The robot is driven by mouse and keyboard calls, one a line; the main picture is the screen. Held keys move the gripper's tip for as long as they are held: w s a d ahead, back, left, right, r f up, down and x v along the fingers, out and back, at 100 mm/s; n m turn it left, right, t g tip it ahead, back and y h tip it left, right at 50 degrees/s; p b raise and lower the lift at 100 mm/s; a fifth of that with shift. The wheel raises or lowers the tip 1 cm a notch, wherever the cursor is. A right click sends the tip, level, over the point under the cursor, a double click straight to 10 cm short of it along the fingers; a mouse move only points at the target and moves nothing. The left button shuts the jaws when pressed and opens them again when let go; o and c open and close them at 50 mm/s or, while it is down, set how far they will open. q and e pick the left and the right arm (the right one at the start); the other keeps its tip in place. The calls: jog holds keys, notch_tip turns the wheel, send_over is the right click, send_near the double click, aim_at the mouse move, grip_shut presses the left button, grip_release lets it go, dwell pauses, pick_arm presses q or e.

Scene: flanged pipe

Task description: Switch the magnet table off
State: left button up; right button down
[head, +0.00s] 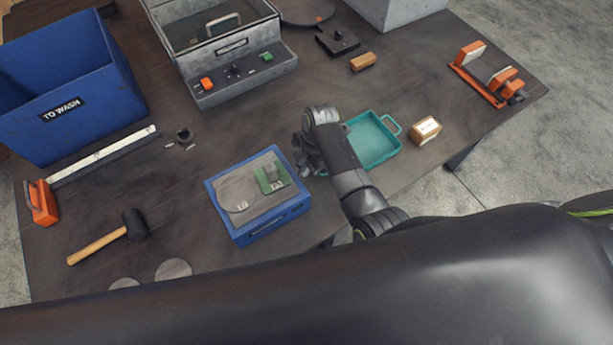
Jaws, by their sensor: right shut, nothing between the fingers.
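A blue block (262,228) with a grey top, which looks like the magnet table, sits near the front middle of the table. A flat grey round-ended plate (238,190) and a green piece with a small grey block (272,178) lie on its top. I cannot make out its switch clearly. My right gripper (306,158) is shut and empty, just beyond the block's right back corner. My own wrist partly hides it, and I cannot tell whether it touches the block. My left gripper is not in view.
A teal tray (397,124) lies close to the right of my right wrist, with a small cardboard box (425,130) beyond it. A mallet (100,236) lies at the left. A blue "TO WASH" bin (90,120) and a grey machine (240,83) with buttons stand behind.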

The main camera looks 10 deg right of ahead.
jog(key=shift+w+a+f+b, duration=0.15)
jog(key=shift+w+f+b, duration=0.05)
jog(key=shift+w, duration=0.2)
jog(key=shift+w+a+f+b, duration=0.15)
jog(key=shift+w+b, duration=0.05)
jog(key=shift+w, duration=0.2)
jog(key=shift+w+a+r+b, duration=0.1)
jog(key=shift+w+a+b, duration=0.05)
jog(key=shift+w+b, duration=0.2)
jog(key=r+p, duration=0.2)
jog(key=w+r+p, duration=0.1)
jog(key=r+p, duration=0.1)
jog(key=r, duration=0.1)
jog(key=r+p, duration=0.2)
jog(key=shift+w+a+r, duration=0.2)
jog(key=shift+a, duration=0.05)
jog(key=shift+s+r, duration=0.2)
jog(key=shift+r, duration=0.65)
jog(key=shift+d, duration=0.1)
dwell(0.4)
